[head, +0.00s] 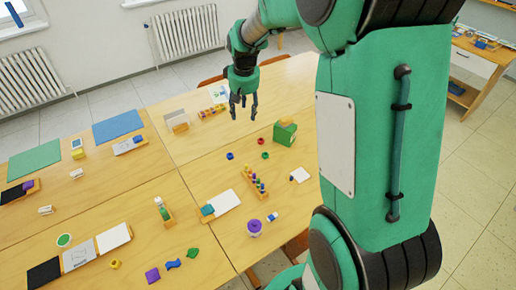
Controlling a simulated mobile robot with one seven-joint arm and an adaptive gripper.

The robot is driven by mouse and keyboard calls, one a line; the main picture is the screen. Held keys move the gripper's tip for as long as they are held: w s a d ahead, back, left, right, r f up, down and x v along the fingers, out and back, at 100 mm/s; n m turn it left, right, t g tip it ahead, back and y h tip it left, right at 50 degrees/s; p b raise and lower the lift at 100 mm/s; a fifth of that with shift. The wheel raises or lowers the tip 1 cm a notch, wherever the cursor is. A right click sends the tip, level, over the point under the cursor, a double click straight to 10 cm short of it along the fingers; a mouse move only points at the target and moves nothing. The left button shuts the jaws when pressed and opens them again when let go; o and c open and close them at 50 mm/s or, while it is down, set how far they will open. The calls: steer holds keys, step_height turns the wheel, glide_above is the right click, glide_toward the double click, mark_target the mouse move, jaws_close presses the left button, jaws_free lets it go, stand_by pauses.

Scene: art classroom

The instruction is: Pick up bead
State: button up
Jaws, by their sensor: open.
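Small ring-like pieces that look like beads lie on the wooden table: a red one (261,141), a blue one (230,156) and a green one (265,155). A yellow one (115,264) lies at the near left. I cannot tell which of them is the bead. My gripper (243,111) is open and empty, pointing down over the far part of the table. In the picture it appears beyond the red, blue and green pieces. It seems to be above the table and apart from them.
A green box (285,133) stands right of the coloured pieces. A rack of coloured pegs (255,182), a purple pot (254,228) and a white card (228,201) stand nearer. A bottle (162,208) stands left. Bare table (195,180) lies between.

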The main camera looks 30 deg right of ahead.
steer(key=w+d+f+g, duration=0.1)
steer(key=w+d+f, duration=0.4)
steer(key=d+f, duration=0.5)
steer(key=g, duration=0.1)
glide_above(266, 153)
steer(key=s+a, duration=0.1)
step_height(266, 153, down, 17)
steer(key=shift+s+r+y+p, duration=0.15)
steer(key=shift+s+y+p, duration=0.05)
steer(key=shift+y+p, duration=0.15)
steer(key=shift+f+b, duration=0.45)
steer(key=shift+f, duration=3.85)
steer(key=shift+f+b, duration=0.45)
steer(key=shift+f, duration=2.15)
steer(key=shift+c, duration=0.5)
